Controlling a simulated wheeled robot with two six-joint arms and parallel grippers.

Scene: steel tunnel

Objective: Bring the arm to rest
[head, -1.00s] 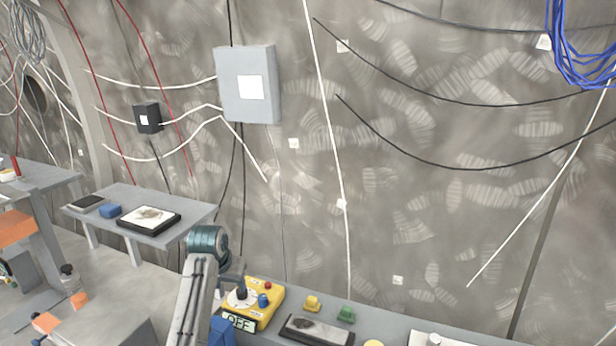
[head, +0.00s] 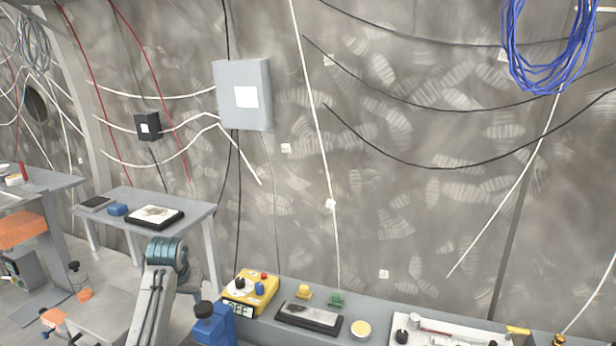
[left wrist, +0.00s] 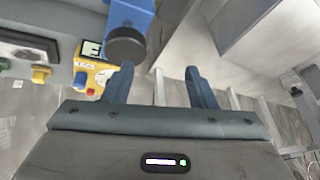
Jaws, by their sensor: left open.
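My left gripper (left wrist: 160,76) shows in the left wrist view with its two dark fingers well apart and nothing between them. In the head view my left arm rises at the lower left, with a teal joint at its top. It is left of the yellow box (head: 250,292) with a knob and a small display, and of a blue fixture with a black knob (head: 204,309). In the left wrist view the blue fixture (left wrist: 133,14) is close ahead of the left finger, and the yellow box (left wrist: 95,76) is partly behind that finger. My right gripper is not in view.
The bench (head: 372,311) along the wall bears a dark-framed stone (head: 308,317), small yellow and green pieces, a round yellow disc and a white tray (head: 450,333). A grey table (head: 190,213) stands farther back.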

